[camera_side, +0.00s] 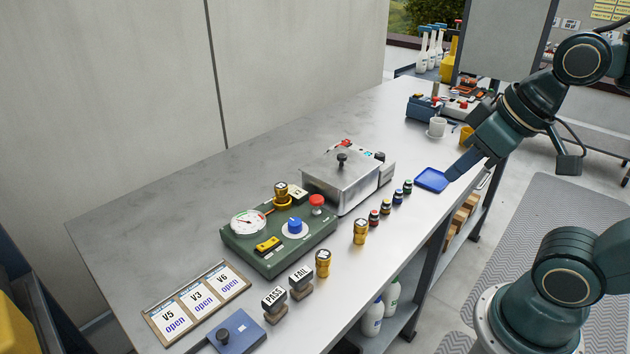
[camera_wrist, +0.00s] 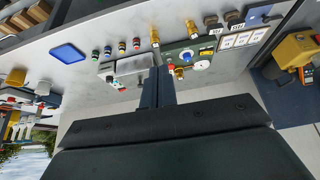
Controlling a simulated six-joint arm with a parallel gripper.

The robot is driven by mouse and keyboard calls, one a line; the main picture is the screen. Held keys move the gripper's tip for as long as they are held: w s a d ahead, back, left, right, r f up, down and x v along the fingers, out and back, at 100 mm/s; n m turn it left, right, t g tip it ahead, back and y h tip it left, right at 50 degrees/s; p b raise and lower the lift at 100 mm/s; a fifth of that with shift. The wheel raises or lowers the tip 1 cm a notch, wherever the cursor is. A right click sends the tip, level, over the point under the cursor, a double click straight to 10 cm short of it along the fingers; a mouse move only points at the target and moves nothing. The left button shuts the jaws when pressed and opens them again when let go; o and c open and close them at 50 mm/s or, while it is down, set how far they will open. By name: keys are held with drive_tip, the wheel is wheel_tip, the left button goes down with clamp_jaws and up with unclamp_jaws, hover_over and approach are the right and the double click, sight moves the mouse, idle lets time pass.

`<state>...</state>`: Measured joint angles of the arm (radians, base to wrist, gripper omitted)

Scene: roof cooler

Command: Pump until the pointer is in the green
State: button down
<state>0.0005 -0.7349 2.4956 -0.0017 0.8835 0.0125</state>
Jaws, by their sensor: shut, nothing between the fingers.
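A green panel (camera_side: 285,254) lies on the grey bench. It carries a round white gauge (camera_side: 248,222), a blue knob on a white disc (camera_side: 295,226), a red mushroom-shaped knob (camera_side: 317,200), a yellow part (camera_side: 268,244) and a brass fitting (camera_side: 282,194). The gauge's pointer and green zone are too small to read. Which part is the pump I cannot tell. My gripper (camera_side: 452,175) is shut and empty, above the blue tray at the bench's right edge, far from the panel. In the wrist view its fingers (camera_wrist: 158,75) are together, partly overlapping the view of the panel (camera_wrist: 178,48).
A metal box with a black knob (camera_side: 340,180) stands behind the panel. Small coloured bottles (camera_side: 386,206), brass fittings (camera_side: 361,231) and PASS and FAIL stamps (camera_side: 274,302) line the front. A blue tray (camera_side: 430,181) and white cup (camera_side: 438,126) are farther right. The back-left bench is clear.

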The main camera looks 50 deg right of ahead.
drive_tip(key=w+f+m+t, duration=0.15)
drive_tip(key=w+m, duration=0.25)
drive_tip(key=w, duration=1)
drive_tip(key=m+t+y, duration=0.1)
drive_tip(key=m+t, duration=0.1)
drive_tip(key=m, duration=0.2)
hover_over(321, 201)
wheel_tip(321, 201, down, 5)
drive_tip(key=shift+f, duration=0.1)
drive_tip(key=shift+f, duration=0.2)
drive_tip(key=shift+f, duration=4.2)
